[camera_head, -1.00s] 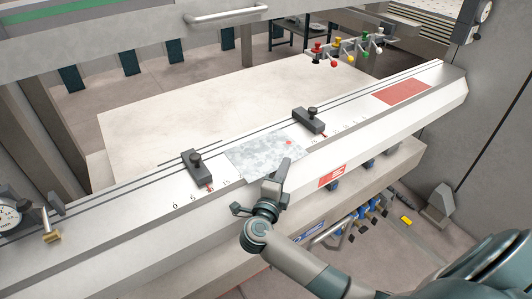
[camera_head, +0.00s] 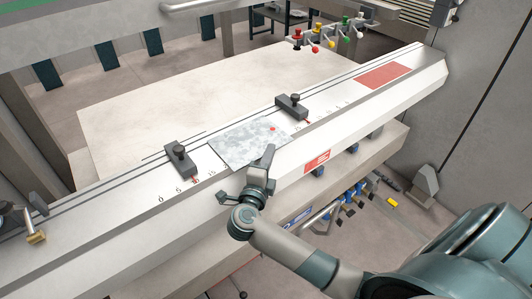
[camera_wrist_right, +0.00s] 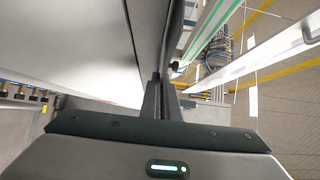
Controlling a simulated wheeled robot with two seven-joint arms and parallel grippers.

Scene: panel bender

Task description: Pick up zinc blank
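The zinc blank (camera_head: 240,143) is a thin, mottled grey sheet with a red dot near its right side. It lies on the white rail (camera_head: 110,218) between two dark stop blocks. My right gripper (camera_head: 268,158) is at the blank's front edge, with its upper finger overlapping the sheet. In the right wrist view its two fingers (camera_wrist_right: 161,98) are close together along a thin dark edge, and appear shut on the blank. The lower finger is hidden in the head view.
The left stop block (camera_head: 181,160) and right stop block (camera_head: 292,107) flank the blank. A red patch (camera_head: 383,76) marks the rail's far right. Coloured knobs (camera_head: 322,35) stand behind. The pale table behind is clear.

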